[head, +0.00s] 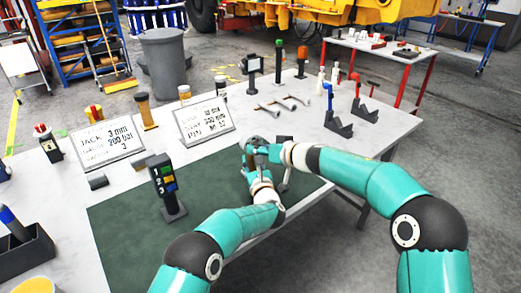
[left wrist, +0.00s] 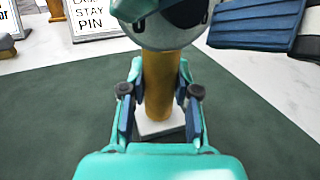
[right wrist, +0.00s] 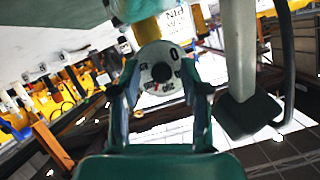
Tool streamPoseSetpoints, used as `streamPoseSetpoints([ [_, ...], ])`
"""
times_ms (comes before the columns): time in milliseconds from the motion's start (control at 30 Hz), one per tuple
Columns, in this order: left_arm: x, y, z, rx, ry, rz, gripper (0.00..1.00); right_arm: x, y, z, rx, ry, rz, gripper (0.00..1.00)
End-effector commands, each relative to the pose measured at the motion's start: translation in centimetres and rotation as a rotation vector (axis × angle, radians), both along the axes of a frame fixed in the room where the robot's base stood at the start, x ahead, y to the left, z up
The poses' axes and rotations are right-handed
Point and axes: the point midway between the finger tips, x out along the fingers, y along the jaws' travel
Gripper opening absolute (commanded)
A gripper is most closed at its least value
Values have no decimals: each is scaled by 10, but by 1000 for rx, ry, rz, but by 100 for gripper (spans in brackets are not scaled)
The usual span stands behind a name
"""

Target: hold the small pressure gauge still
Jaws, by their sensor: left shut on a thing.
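The small pressure gauge shows a white dial (right wrist: 158,56) with dark markings and a dark hub in the right wrist view. In the left wrist view, a yellow-brown stem (left wrist: 161,88) stands upright on a white square base (left wrist: 160,127). My left gripper (left wrist: 161,85) is shut around this stem, just above the base. My right gripper (right wrist: 160,90) has its fingers apart, one on each side of the dial; contact cannot be told. In the head view, both grippers meet over the green mat (head: 125,235) and hide most of the gauge.
A black post with coloured buttons (head: 163,180) stands left of my left arm. Two printed signs (head: 108,140) (head: 203,120) stand behind. Blue and red handled holders (head: 335,122) (head: 362,108) stand at the right. The mat's front left is clear.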

Motion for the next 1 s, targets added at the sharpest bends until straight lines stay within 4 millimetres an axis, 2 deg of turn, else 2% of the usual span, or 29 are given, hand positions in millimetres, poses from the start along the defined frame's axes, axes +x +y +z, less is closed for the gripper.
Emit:
streamPoseSetpoints([
  [267, 0, 1, 1, 0, -1, 1, 0, 0, 1, 1, 1, -1, 1, 46],
  [467, 0, 1, 1, 0, -1, 1, 0, 0, 1, 14, 2, -4, 2, 46],
  [1000, 0, 0, 0, 0, -1, 1, 0, 1, 1, 92, 1, -2, 1, 46],
])
